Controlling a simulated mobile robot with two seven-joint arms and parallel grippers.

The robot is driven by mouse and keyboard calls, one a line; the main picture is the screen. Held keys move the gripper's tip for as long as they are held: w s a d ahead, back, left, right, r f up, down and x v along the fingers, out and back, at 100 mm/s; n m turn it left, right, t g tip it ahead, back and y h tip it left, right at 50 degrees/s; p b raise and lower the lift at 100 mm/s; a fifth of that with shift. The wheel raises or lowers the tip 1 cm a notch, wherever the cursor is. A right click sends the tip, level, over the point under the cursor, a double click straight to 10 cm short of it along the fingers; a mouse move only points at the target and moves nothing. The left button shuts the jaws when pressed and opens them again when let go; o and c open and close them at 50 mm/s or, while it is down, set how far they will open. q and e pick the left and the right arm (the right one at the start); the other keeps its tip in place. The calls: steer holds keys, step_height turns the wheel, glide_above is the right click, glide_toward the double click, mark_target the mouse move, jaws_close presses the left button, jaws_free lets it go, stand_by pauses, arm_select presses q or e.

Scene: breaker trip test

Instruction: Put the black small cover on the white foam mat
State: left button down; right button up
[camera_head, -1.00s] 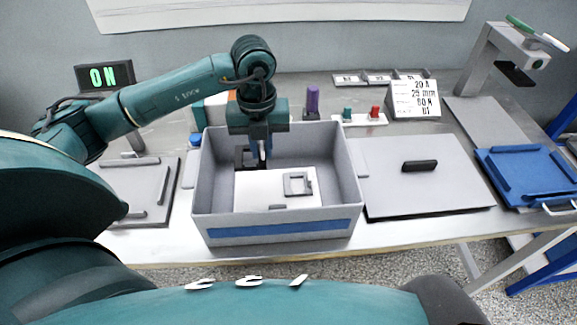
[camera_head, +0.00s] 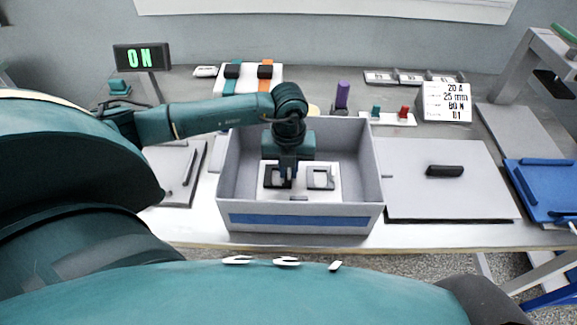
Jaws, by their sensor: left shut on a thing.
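The white foam mat (camera_head: 346,181) lies inside a grey open box (camera_head: 240,207) with a blue stripe on its front. My left gripper (camera_head: 287,179) reaches down into the box and is shut on the black small cover (camera_head: 271,180). The cover is over the left part of the mat, partly hidden by the fingers. I cannot tell whether it touches the mat. A grey square frame (camera_head: 320,179) lies on the mat just right of the cover. My right gripper is not in view.
A grey lid (camera_head: 430,200) with a black handle (camera_head: 444,171) lies right of the box. Blue tray (camera_head: 545,190) is at far right. A grey panel (camera_head: 172,175) lies left.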

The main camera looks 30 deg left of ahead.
arm_select(q)
steer(key=shift+f, duration=0.1)
steer(key=c, duration=1.7)
jaws_free()
steer(key=o, duration=0.3)
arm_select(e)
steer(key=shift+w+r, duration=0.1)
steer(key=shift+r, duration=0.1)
arm_select(q)
steer(key=shift+r, duration=0.35)
step_height(320, 180, up, 12)
steer(key=b, duration=0.1)
steer(key=shift+f, duration=0.15)
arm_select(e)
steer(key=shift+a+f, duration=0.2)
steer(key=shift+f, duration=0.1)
